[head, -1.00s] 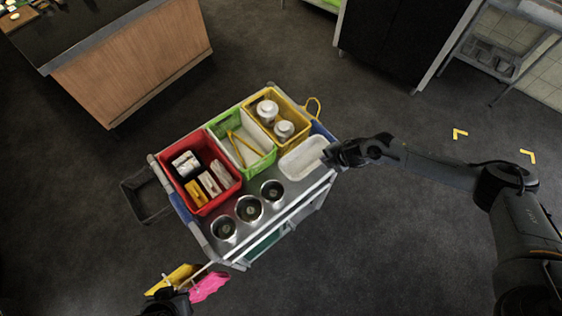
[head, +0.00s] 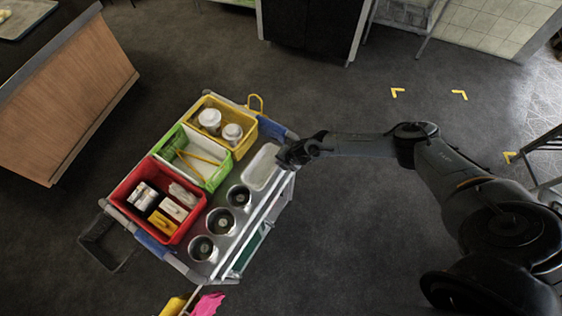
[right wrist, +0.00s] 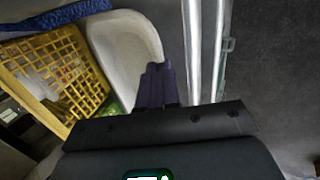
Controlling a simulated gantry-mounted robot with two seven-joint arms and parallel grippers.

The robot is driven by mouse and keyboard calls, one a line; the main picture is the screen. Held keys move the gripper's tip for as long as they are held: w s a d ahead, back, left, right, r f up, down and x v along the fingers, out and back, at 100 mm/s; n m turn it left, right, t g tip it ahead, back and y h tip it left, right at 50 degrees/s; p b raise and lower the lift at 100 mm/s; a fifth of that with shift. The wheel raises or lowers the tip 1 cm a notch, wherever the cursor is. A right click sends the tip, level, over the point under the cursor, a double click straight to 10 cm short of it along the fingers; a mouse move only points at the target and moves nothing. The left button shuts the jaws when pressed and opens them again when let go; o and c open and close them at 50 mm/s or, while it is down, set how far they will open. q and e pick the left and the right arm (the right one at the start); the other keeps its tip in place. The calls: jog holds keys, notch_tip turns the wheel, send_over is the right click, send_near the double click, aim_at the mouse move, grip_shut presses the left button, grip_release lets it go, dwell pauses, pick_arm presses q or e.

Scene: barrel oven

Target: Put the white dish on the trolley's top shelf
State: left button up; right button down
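The white dish (head: 262,167) is at the right end of the trolley's top shelf (head: 222,230), beside the yellow crate. I cannot tell whether its base rests fully on the shelf. My right gripper (head: 288,157) is at the dish's right rim, reaching in from the right. In the right wrist view the dish (right wrist: 122,50) lies left of the fingers (right wrist: 157,80), which are close together and appear to pinch its rim; the fingertips' contact is partly hidden. My left gripper is out of the picture.
Yellow (head: 244,142), green (head: 217,180) and red (head: 130,181) crates stand on the trolley, with steel pots (head: 239,197) along its front. A dark basket (head: 100,245) hangs at the left end. Yellow and pink items (head: 207,304) show below. Floor to the right is open.

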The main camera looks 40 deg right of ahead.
jog(key=c, duration=1.8)
grip_release()
jog(key=shift+f, duration=0.1)
jog(key=o, duration=0.4)
jog(key=shift+o, duration=0.2)
